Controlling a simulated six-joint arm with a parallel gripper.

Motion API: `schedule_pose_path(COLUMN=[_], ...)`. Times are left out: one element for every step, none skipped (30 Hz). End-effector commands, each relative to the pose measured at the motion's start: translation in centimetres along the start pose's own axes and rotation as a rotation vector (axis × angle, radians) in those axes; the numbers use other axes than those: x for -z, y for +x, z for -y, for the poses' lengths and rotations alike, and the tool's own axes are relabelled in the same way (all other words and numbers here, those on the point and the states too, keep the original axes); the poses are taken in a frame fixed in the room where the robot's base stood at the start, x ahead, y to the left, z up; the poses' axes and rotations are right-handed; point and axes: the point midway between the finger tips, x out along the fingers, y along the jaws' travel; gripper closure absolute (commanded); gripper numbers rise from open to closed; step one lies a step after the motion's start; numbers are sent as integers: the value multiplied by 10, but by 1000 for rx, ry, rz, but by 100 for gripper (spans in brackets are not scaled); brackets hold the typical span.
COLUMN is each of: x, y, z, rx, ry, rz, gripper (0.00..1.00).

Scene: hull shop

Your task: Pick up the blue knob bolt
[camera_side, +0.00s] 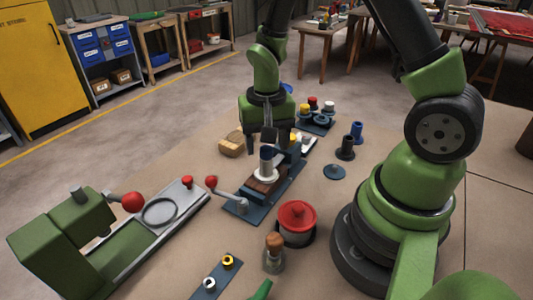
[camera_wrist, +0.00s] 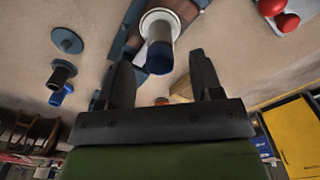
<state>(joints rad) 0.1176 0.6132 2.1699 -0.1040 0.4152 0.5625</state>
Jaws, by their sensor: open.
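An upright post with a blue top (camera_wrist: 160,58), probably the blue knob bolt, rises from a white round flange (camera_side: 265,174) on the blue vise (camera_side: 240,206). In the side view, its dark blue post (camera_side: 267,160) shows just below my gripper (camera_side: 271,148). My gripper (camera_wrist: 161,62) is open, pointing down, with one finger on each side of the post's top in the wrist view. I see no contact. Another small blue piece (camera_side: 358,131) stands beside a black flanged piece (camera_side: 346,148) to the right. It also shows at left in the wrist view (camera_wrist: 58,97).
A red-lidded pot (camera_side: 296,217) and a cork-topped bottle (camera_side: 273,255) stand in front. The vise's red-ended handle (camera_side: 211,182) sticks out left. A tan block (camera_side: 231,145) lies left of my gripper. A tray of coloured knobs (camera_side: 316,120) is behind; a blue disc (camera_side: 334,172) lies right.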

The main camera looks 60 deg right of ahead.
Motion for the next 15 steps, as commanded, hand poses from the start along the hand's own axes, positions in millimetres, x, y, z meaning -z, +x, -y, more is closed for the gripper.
schedule_pose_path(x=[0, 0, 0, 0, 0, 0, 0, 0, 0, 0, 0, 0, 0, 0, 0], y=[2, 3, 3, 3, 2, 2, 2, 2, 2, 2, 2, 2, 2, 2, 2], z=[0, 0, 0, 0, 0, 0, 0, 0, 0, 0, 0, 0, 0, 0, 0], rx=[0, 0, 0, 0, 1, 1, 1, 1, 0, 0, 0, 0, 0, 0, 0], ry=[0, 0, 0, 0, 0, 0, 0, 0, 0, 0, 0, 0, 0, 0, 0], rz=[0, 0, 0, -1, -1, -1, -1, -1, -1, -1, -1, -1, -1, -1, -1], gripper=[41, 41, 41, 41, 41, 41, 41, 45, 54, 61, 68, 77, 84, 91, 94])
